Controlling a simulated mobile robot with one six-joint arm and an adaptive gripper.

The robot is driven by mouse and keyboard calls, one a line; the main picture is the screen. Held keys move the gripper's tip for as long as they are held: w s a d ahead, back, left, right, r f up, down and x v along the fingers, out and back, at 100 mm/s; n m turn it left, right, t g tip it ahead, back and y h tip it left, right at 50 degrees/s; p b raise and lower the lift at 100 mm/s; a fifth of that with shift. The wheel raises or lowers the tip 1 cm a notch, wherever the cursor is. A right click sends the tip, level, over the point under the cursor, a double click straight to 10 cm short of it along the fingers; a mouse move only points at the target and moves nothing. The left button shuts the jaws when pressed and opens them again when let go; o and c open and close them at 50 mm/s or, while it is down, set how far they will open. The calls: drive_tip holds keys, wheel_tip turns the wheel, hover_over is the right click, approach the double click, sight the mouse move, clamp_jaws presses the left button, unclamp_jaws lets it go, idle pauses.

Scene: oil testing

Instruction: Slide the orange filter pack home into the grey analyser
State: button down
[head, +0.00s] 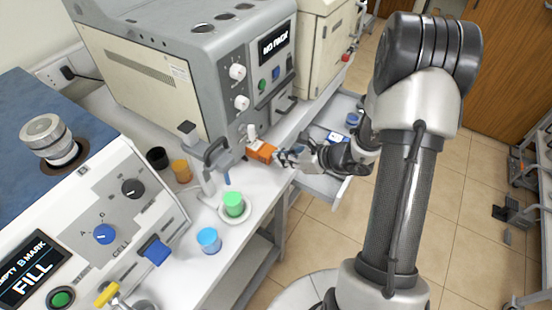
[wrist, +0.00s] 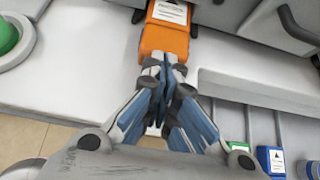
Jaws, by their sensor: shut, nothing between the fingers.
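The grey analyser (head: 205,75) stands at the back of the bench, and its small screen appears to read "NO PACK". The orange filter pack (head: 262,151) lies at the foot of the analyser's front, with its near end towards the bench edge. In the wrist view the pack (wrist: 168,38) has a white label on top, and its far end runs out of the picture. My gripper (head: 281,156) is shut and empty, with its fingertips (wrist: 164,68) at the pack's near end. I cannot tell whether they touch it, or how far the pack is inside the analyser.
An open drawer (head: 325,185) juts out right of my gripper. A green pack (wrist: 239,152) and a blue pack (wrist: 271,160) show there.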

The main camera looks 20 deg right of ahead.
drive_tip(key=shift+w+a+f+b, duration=0.1)
drive_tip(key=shift+w+a+b, duration=0.15)
drive_tip(key=shift+w+a, duration=0.45)
drive_tip(key=shift+w+a+b, duration=0.2)
drive_tip(key=shift+w+a, duration=0.25)
drive_tip(key=shift+w, duration=0.3)
drive_tip(key=shift+p+v, duration=0.85)
drive_tip(key=shift+v, duration=1.4)
drive_tip(key=s+d, duration=0.1)
drive_tip(key=s+d+r+p, duration=0.1)
drive_tip(key=s, duration=0.1)
drive_tip(key=shift+s+d+r+p, duration=0.2)
drive_tip(key=shift+d+r+p, duration=0.05)
drive_tip(key=shift+d+p, duration=0.05)
